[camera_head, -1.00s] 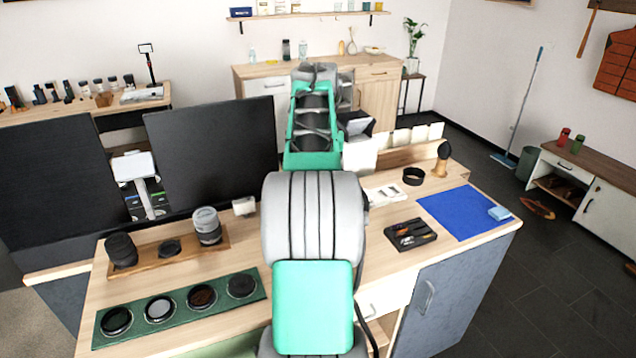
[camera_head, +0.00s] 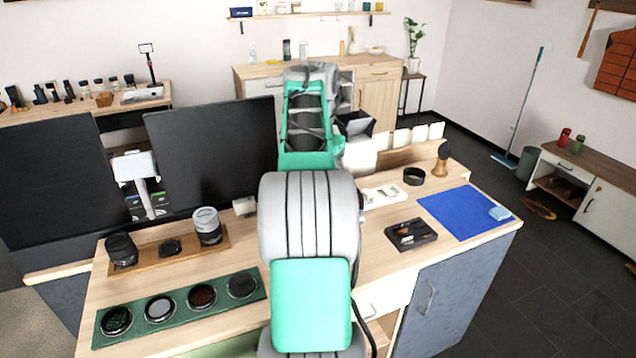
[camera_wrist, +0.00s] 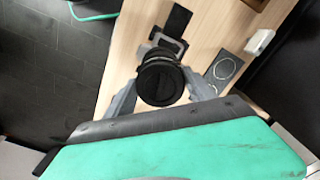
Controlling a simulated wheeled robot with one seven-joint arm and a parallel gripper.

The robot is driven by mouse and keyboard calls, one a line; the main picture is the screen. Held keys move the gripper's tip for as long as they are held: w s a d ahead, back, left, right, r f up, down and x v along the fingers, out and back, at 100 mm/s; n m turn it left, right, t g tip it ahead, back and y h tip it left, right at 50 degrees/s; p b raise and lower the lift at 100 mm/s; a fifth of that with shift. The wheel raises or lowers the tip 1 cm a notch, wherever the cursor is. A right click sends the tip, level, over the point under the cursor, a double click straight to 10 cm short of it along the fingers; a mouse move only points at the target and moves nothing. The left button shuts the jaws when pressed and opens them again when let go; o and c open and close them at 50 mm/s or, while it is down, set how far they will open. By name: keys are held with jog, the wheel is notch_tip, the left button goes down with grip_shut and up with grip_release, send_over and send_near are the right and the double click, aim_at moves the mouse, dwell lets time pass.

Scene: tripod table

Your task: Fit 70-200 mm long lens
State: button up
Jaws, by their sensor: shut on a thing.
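In the wrist view, my gripper (camera_wrist: 164,84) is shut on a black round lens (camera_wrist: 160,84), seen end-on between the two grey fingers. A dark bracket-like part (camera_wrist: 166,43) and a black strap (camera_wrist: 180,19) lie just beyond the lens. I cannot tell whether the lens touches that part. In the head view, my own arm hides the gripper and the held lens. A black lens (camera_head: 121,250) and a grey-topped lens (camera_head: 207,226) stand upright on a wooden tray (camera_head: 146,262), with a small black disc (camera_head: 170,248) between them.
A green mat (camera_head: 180,306) with several round filters lies at the front left. Dark monitors (camera_head: 212,150) stand behind the tray. A blue cloth (camera_head: 458,212), a black tool tray (camera_head: 410,235) and a black ring (camera_head: 413,176) lie on the right of the table.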

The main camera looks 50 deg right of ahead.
jog(key=m, duration=0.3)
jog(key=shift+a+f, duration=0.1)
jog(key=shift+f, duration=0.25)
jog(key=o, duration=1.8)
jog(key=shift+r, duration=0.15)
notch_tip(320, 180, up, 7)
jog(key=p, duration=0.7)
jog(key=shift+r, duration=0.2)
jog(key=shift+f, duration=0.1)
